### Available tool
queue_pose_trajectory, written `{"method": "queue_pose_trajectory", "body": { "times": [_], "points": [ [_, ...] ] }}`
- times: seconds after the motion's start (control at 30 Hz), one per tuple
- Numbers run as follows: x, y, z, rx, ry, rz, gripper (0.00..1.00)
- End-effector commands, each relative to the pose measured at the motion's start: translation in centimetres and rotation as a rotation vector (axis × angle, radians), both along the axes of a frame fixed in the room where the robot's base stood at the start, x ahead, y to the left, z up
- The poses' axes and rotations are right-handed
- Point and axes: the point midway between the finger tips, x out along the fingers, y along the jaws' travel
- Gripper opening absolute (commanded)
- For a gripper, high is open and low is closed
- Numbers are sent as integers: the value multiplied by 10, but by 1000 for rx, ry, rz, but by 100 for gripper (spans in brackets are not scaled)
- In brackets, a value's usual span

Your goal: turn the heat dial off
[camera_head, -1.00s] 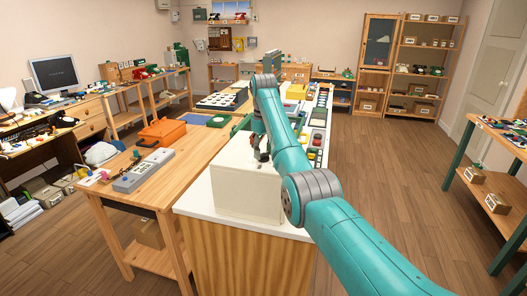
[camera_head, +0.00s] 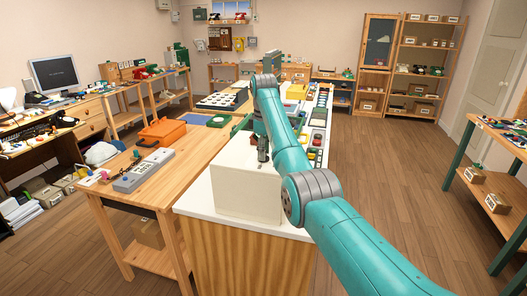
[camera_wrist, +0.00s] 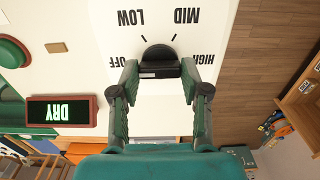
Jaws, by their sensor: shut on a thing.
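The heat dial (camera_wrist: 160,53) is a black round knob with a raised bar, on a white panel (camera_wrist: 105,60) in the wrist view. OFF, LOW, MID and HIGH are printed around it and appear upside down. The bar lies roughly level in the picture, between OFF at left and HIGH at right; which end points is not clear. My gripper (camera_wrist: 160,71) is shut on the bar, one finger at each end. In the head view my gripper (camera_head: 262,150) is at the white box (camera_head: 245,195), and the dial is hidden.
A lit DRY sign (camera_wrist: 62,111) and a green round button (camera_wrist: 12,52) are left of the dial in the wrist view. In the head view, an orange toolbox (camera_head: 163,132) and a grey device (camera_head: 145,171) stand on the wooden table. Open floor (camera_head: 390,175) lies to the right.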

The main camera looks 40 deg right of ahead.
Motion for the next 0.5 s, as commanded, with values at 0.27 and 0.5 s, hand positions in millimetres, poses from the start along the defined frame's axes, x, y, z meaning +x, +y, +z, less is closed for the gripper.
{"method": "queue_pose_trajectory", "body": {
  "times": [0.27, 0.5],
  "points": [
    [-1, -1, -2, 0, 3, 11, 11],
    [-1, -1, -2, 0, 3, 10, 58]
  ]
}}
